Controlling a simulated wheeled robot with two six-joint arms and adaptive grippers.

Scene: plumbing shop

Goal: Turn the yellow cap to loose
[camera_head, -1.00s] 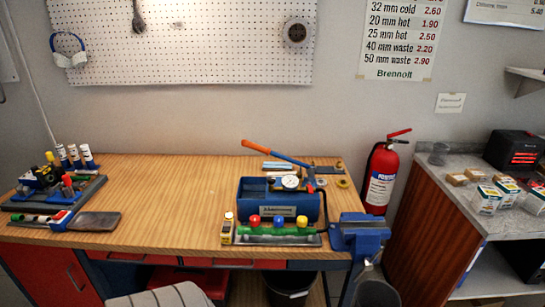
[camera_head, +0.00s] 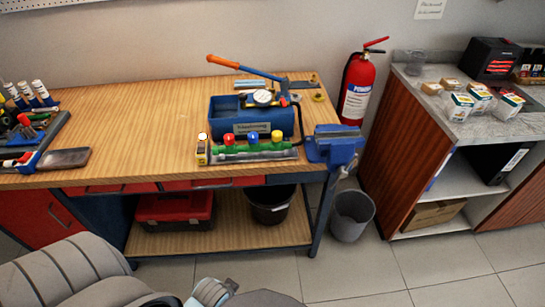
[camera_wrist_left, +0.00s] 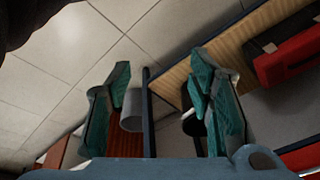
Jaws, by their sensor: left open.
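The yellow cap (camera_head: 277,136) is the right one of three caps on a green manifold (camera_head: 240,150), beside the blue cap (camera_head: 252,136) and the red cap (camera_head: 229,139). The manifold lies in a grey tray near the bench's front edge, before a blue pump box (camera_head: 225,118). I cannot read how far the cap is turned. My left gripper (camera_wrist_left: 164,78) is open, with nothing between its teal-padded fingers. It is low, away from the cap, with floor and the bench's lower shelf beyond it. My right gripper is not in view.
A blue vise (camera_head: 333,147) stands right of the manifold at the bench corner. An orange-handled lever (camera_head: 225,62) rises behind.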

